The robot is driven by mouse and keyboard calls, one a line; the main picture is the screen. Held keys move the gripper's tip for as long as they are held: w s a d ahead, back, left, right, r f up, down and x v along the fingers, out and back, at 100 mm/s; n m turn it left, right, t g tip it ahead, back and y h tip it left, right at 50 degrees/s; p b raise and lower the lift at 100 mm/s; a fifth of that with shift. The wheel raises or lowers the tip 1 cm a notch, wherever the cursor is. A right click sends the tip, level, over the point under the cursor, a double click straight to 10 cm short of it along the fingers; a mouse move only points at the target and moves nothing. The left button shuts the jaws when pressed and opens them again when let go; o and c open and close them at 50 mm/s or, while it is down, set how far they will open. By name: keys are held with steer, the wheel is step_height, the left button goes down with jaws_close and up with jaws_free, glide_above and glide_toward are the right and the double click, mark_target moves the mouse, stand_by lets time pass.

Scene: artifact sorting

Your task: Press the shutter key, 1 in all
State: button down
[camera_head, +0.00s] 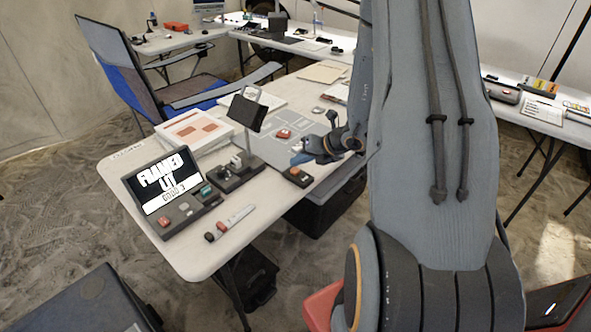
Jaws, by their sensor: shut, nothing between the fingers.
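A small dark box with an orange-red button (296,174), which looks like the shutter key, sits near the right edge of the white table (135,153). My gripper (299,159) is shut and empty, just above and behind that box in the picture. Whether its tip touches anything, I cannot tell. The console also has a red button and a teal button.
A stand with a dark tilted panel (247,112) rises behind the console. A blue folding chair (125,65) stands at left.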

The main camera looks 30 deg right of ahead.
mark_target(298, 172)
steer(key=shift+r, duration=0.1)
step_height(298, 172, up, 5)
steer(key=p, duration=0.3)
steer(key=shift+p, duration=0.4)
stand_by(0.5)
